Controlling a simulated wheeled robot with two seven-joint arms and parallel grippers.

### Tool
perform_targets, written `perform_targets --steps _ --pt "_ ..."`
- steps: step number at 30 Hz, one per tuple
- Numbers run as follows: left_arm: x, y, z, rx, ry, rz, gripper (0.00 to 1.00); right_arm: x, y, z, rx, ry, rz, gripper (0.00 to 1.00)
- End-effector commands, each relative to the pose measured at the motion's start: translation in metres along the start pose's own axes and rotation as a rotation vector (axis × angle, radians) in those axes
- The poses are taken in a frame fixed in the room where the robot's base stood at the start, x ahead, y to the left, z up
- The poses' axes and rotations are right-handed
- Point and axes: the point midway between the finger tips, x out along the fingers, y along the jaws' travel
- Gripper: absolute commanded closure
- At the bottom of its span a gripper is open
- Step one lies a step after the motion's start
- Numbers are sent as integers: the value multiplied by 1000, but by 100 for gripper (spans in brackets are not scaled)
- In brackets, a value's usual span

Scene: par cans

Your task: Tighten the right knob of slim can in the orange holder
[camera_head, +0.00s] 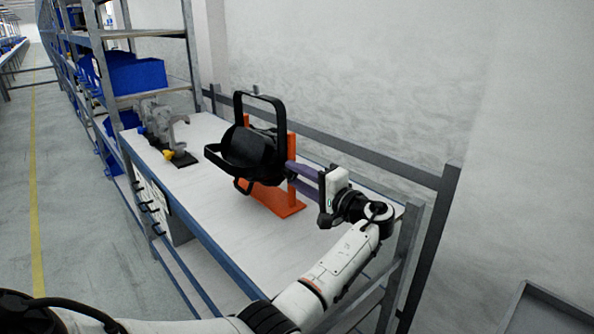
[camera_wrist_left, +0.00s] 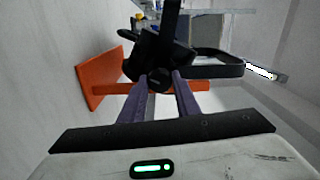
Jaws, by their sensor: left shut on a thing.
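The slim can (camera_head: 250,150) is black with a wide black yoke, and it is held in the orange holder (camera_head: 275,197) on the workbench. It also shows in the left wrist view (camera_wrist_left: 150,62), beside the orange holder (camera_wrist_left: 100,78). My left gripper (camera_head: 290,173) reaches in from the right side of the can. Its purple fingers are shut on the right knob (camera_wrist_left: 158,77), a small dark part between the fingertips. The fingers hide most of the knob. My right gripper is in neither view.
A grey clamp-like device (camera_head: 163,130) on a dark base stands at the far left of the white workbench (camera_head: 225,215). A shelf with blue bins (camera_head: 135,73) stands behind it. A dark rail and wall run along the back. The bench front is clear.

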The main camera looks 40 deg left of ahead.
Motion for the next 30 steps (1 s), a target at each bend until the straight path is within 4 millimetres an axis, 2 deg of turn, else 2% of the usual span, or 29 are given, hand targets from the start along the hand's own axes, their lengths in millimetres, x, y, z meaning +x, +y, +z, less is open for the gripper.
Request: perform_targets --steps 10,25,26,29,30 --pt "-1 0 0 129 1 1 93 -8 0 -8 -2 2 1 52" --pt "-1 1 0 147 1 1 93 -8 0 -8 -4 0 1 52" --pt "-1 1 0 146 1 1 69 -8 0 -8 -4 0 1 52" --pt "-1 1 0 146 1 1 52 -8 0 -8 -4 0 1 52" --pt "-1 1 0 146 1 1 52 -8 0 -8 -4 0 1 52"
